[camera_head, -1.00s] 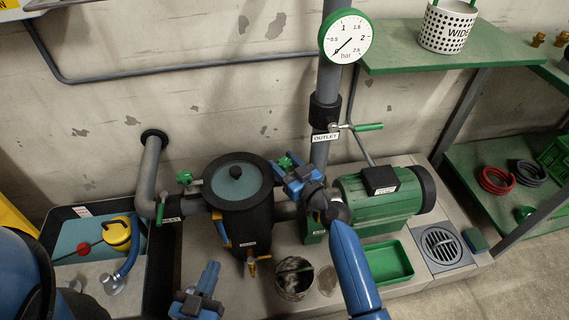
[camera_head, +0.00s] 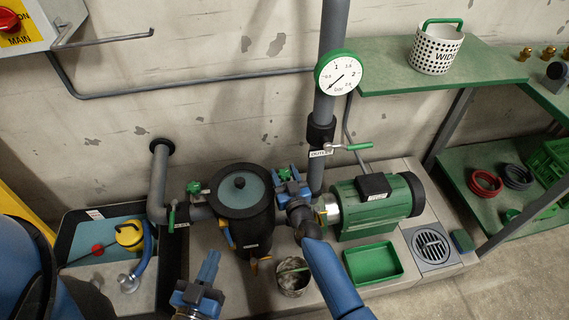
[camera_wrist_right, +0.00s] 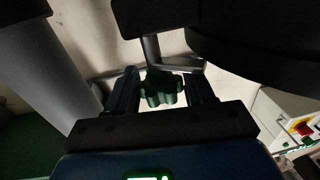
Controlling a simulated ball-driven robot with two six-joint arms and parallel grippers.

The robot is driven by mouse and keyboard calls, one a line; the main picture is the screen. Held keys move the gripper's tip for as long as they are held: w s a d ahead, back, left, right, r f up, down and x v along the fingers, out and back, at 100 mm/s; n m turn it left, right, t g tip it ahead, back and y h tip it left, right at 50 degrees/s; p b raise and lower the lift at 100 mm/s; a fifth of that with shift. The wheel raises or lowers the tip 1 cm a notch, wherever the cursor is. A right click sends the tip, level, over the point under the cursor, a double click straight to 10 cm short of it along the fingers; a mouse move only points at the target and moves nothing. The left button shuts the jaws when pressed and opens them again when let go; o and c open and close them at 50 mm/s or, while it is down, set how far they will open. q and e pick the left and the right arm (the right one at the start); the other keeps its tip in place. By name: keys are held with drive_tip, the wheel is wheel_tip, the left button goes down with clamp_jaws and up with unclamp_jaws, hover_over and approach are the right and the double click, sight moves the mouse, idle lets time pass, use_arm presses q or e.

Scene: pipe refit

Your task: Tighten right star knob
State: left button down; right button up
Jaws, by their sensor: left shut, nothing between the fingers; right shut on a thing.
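The right star knob is dark green and lobed; in the right wrist view the knob (camera_wrist_right: 161,90) sits between the two fingers of my right gripper (camera_wrist_right: 162,92). In the head view my right gripper (camera_head: 291,186) is at the right side of the lid of the black strainer pot (camera_head: 252,222), shut on the knob, which it mostly hides. The left star knob (camera_head: 193,187) shows green on the pot's left side, untouched. My left gripper (camera_head: 207,270) is shut and empty, in front of the pot and lower left of it.
A green pump motor (camera_head: 372,205) stands right of the pot, with a green tray (camera_head: 373,262) before it. The outlet pipe with a gauge (camera_head: 340,73) rises behind my right gripper. A valve with a green handle (camera_head: 355,147) juts from the pipe.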

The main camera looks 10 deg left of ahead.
drive_tip(key=shift+a+r+m+t+h+p, duration=0.15)
drive_tip(key=shift+m+t+h+p, duration=0.2)
drive_tip(key=shift+m+h+p, duration=0.75)
drive_tip(key=shift+d+r+m+t+h+p, duration=0.15)
drive_tip(key=shift+t+h+p, duration=0.4)
drive_tip(key=shift+p, duration=1.2)
drive_tip(key=shift+a+f+m+h, duration=0.1)
drive_tip(key=shift+f+m+h, duration=0.1)
drive_tip(key=shift+m+h, duration=0.95)
drive_tip(key=shift+h, duration=0.8)
drive_tip(key=shift+m+h, duration=0.3)
drive_tip(key=shift+h, duration=0.2)
drive_tip(key=o, duration=0.7)
drive_tip(key=shift+f, duration=0.1)
